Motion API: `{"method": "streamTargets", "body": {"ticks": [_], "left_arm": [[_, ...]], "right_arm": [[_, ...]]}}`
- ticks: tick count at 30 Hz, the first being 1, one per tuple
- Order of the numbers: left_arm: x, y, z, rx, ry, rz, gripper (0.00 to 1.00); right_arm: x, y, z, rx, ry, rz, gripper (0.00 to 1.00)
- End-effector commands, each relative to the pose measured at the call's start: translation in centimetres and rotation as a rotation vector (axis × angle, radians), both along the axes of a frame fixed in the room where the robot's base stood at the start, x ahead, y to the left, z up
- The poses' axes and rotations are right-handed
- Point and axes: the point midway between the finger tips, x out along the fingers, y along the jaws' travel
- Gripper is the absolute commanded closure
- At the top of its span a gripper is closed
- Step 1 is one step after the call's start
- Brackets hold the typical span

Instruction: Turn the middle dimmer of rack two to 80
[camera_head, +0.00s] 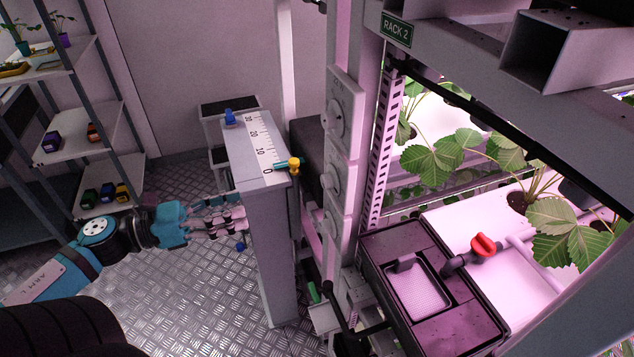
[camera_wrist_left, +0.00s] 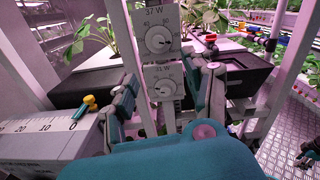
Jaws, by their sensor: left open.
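The rack two sign (camera_head: 396,29) hangs on the rack at the top of the head view. Below and left of it, a grey upright dimmer panel (camera_head: 345,90) carries a column of round dials, seen nearly edge-on; the middle dial (camera_head: 332,180) is among them. The left wrist view shows an upper dial (camera_wrist_left: 158,41) under a 37 W label and a lower dial (camera_wrist_left: 165,88) under a 31 W label. I cannot tell which is the middle one there. My left gripper (camera_head: 238,216) is open and empty, left of the panel; its fingers (camera_wrist_left: 168,92) frame the lower dial in the wrist view.
A black tank (camera_head: 430,280) with a red valve (camera_head: 482,245) is at right. Shelves (camera_head: 75,120) stand at left. The floor (camera_head: 190,290) is open.

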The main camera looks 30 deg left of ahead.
Motion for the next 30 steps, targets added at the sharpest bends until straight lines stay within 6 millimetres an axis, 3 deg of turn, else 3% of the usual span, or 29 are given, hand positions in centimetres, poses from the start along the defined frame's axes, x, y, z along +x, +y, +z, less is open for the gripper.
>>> {"method": "streamTargets", "body": {"ticks": [18, 30], "left_arm": [[8.7, -7.2, 0.4, -0.005, -0.001, 0.004, 0.49], [12.4, -10.3, 0.2, -0.008, 0.001, 0.007, 0.49]], "right_arm": [[0.0, 0.0, 3.0, 0.0, 0.0, 0.0, 0.6], [0.0, 0.0, 4.6, 0.0, 0.0, 0.0, 0.6]]}}
